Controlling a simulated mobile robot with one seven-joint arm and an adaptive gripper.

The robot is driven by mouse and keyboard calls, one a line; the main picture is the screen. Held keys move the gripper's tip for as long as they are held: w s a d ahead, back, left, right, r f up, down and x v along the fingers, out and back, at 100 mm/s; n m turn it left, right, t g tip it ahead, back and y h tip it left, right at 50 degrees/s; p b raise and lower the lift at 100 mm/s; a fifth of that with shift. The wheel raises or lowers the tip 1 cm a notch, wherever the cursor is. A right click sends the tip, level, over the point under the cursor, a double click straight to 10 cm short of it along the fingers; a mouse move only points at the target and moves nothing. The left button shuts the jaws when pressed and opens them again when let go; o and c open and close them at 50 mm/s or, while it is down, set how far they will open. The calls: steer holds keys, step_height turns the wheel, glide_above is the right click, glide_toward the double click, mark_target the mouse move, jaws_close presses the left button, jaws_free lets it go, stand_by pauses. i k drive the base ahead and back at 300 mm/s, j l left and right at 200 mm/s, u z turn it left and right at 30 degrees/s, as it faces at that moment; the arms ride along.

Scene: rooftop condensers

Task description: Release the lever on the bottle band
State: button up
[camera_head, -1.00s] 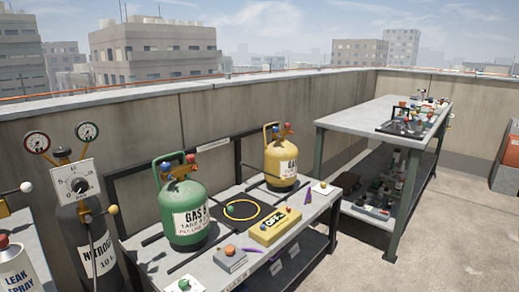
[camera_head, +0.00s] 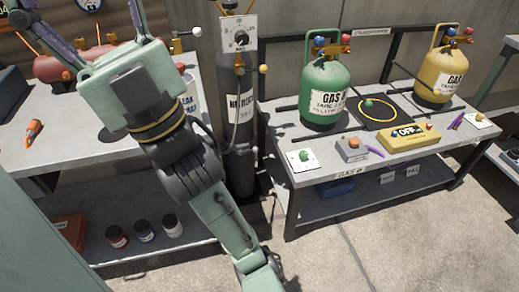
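The tall dark nitrogen bottle (camera_head: 240,120) stands upright between two benches, with a white dial plate (camera_head: 239,36) in front of its upper part. A rod with a yellow knob (camera_head: 263,69) sticks out at the bottle's right side. A pale knob (camera_head: 197,31) on a short rod is at its upper left. I cannot tell which rod is the lever on the band, and the band is not clear. My gripper (camera_head: 88,8) is at the upper left, left of the bottle and apart from it. Its purple fingers look spread, with nothing seen held; the tips are near the frame's top.
My arm crosses the left bench (camera_head: 40,170) and hides part of it. The right bench (camera_head: 340,180) holds a green gas tank (camera_head: 325,78), a yellow tank (camera_head: 447,65), a yellow OFF box (camera_head: 408,137) and small switches. Open floor lies in front.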

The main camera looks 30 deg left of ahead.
mark_target(255, 149)
steer(key=i+j, duration=0.15)
steer(key=j, duration=0.2)
steer(key=i+j, duration=0.15)
steer(key=j, duration=0.15)
steer(key=i+j+z, duration=0.1)
steer(key=j, duration=0.9)
